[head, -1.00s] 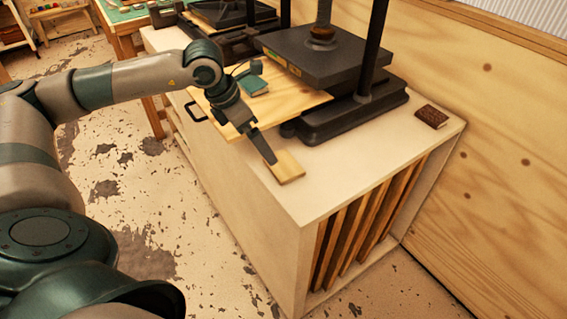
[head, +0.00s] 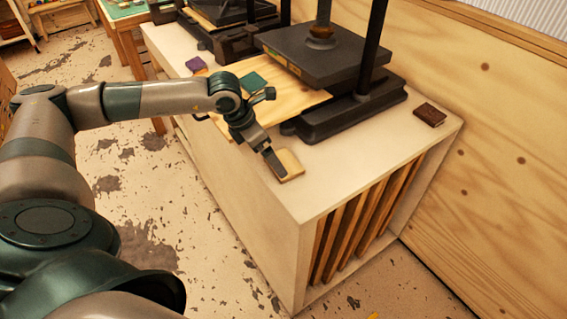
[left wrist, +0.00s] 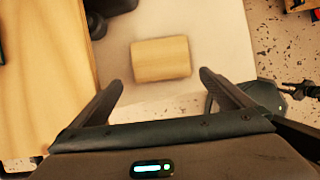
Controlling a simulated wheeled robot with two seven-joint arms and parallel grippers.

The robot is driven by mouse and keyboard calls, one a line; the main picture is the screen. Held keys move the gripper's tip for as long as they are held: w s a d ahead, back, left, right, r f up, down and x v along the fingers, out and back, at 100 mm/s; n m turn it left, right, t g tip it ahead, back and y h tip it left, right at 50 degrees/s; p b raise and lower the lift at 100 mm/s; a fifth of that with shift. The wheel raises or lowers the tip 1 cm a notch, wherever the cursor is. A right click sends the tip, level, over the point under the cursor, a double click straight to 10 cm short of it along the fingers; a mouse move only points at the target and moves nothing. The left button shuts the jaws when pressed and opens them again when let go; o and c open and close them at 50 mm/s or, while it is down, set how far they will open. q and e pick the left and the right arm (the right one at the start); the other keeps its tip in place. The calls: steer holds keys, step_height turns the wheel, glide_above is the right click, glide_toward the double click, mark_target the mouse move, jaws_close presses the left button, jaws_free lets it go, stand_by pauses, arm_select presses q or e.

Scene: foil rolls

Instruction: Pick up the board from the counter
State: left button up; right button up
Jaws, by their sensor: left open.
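The board (head: 291,163) is a small pale wooden block lying flat on the white counter (head: 335,185), near its front left edge. My left gripper (head: 275,165) is just above the board's left side in the head view and partly covers it. In the left wrist view the board (left wrist: 161,59) lies ahead of the open fingers of my left gripper (left wrist: 158,85), roughly centred between them. Nothing is between the fingers, and I cannot tell the exact height of the gap. My right gripper is not in view.
A black press (head: 330,60) stands behind the board, with a larger wooden sheet (head: 290,92) jutting from it beside my left arm. A teal book (head: 252,82) lies on that sheet. A brown book (head: 429,115) lies at the counter's right. The counter's front right is clear.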

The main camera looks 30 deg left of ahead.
mark_target(284, 164)
arm_select(q)
steer(key=shift+w+d+f+p, duration=0.15)
steer(key=shift+d+f+p, duration=0.05)
steer(key=shift+f+p, duration=0.1)
steer(key=p+x, duration=0.1)
steer(key=x, duration=0.2)
steer(key=shift+d+r, duration=0.1)
steer(key=shift+d, duration=0.05)
steer(key=shift+w+f+p, duration=0.15)
steer(key=shift+f+p, duration=0.15)
steer(key=shift+f, duration=0.15)
steer(key=c, duration=1)
